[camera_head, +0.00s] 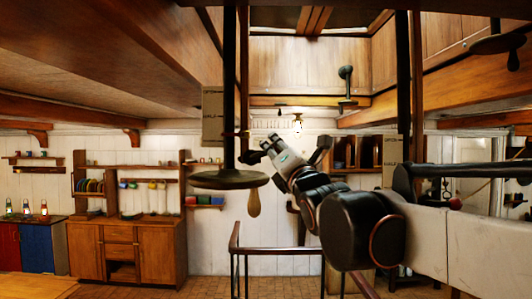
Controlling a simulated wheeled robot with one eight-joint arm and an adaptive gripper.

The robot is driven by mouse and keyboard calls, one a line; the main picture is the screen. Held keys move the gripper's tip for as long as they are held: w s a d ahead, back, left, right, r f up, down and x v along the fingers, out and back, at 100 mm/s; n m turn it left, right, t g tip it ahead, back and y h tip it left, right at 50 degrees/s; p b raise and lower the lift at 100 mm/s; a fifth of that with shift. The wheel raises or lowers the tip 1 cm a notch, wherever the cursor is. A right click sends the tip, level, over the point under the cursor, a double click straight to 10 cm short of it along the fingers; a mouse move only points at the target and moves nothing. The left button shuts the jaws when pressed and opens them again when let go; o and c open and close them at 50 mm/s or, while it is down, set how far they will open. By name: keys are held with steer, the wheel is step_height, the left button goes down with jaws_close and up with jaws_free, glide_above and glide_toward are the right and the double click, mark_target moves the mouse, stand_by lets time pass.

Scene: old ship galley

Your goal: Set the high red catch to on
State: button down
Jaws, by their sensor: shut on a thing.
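My gripper (259,152) is raised in the middle of the view, at the end of my arm that comes in from the right. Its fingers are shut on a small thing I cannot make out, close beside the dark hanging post. A pale box or plate (212,117) with small lettering low on it is to the left of the post. A thin short bar (238,134) shows between this box and my gripper. I cannot clearly make out a red catch or its on or off setting; the gripper may hide it.
A dark round disc (229,180) hangs on the post just below my gripper. A railing (280,250) stands below. A wooden dresser (135,250) is at the back left. Ceiling beams run low overhead. Another hanging fixture (346,85) is at upper right.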

steer(key=shift+d+f+m+t+h+b, duration=0.1)
steer(key=shift+f+m+t+h+b, duration=0.35)
steer(key=shift+m, duration=0.55)
steer(key=shift+f+m+t+h+b, duration=0.25)
steer(key=shift+m+h, duration=0.35)
steer(key=shift+m, duration=0.4)
steer(key=shift+d+f+m+t+h+b, duration=0.1)
steer(key=shift+f+m+t+h+b, duration=0.3)
steer(key=shift+m, duration=0.6)
steer(key=shift+f, duration=0.1)
steer(key=c, duration=1.2)
jaws_free()
steer(key=v, duration=1.2)
steer(key=shift+s, duration=0.1)
